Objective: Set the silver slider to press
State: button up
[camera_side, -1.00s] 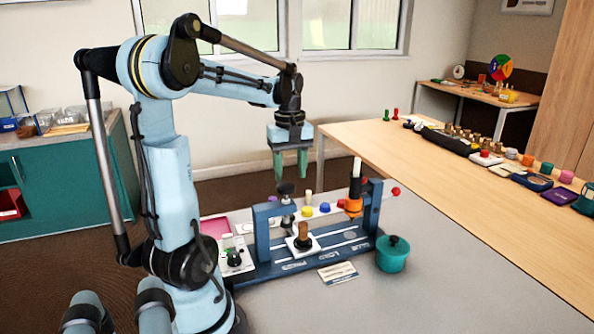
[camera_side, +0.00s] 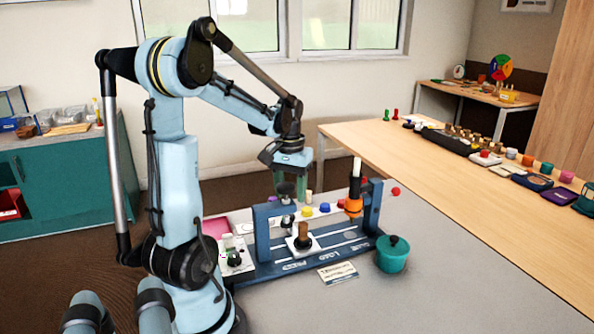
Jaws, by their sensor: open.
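The blue fixture (camera_side: 372,210) stands on the grey table, with a crossbar between two posts. The silver slider (camera_side: 287,209) with its dark round knob sits near the left end of the crossbar. An orange slider (camera_side: 353,206) holding a black and white tool is near the right post. Labels run along the fixture's front base; one reads LOAD and one to its left looks like PRESS. My gripper (camera_side: 291,188) is open, its green fingers pointing down at the silver slider's knob. I cannot tell whether the knob is between the fingers or in front of them.
A wooden stamp on a white block (camera_side: 303,238) stands in the fixture. A teal lidded pot (camera_side: 392,254) is at its right and a card (camera_side: 338,272) in front. Coloured knobs (camera_side: 307,211) lie behind. The table's front right is clear.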

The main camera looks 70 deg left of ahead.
jog(key=shift+f, duration=3.25)
jog(key=shift+c, duration=0.3)
grip_shut()
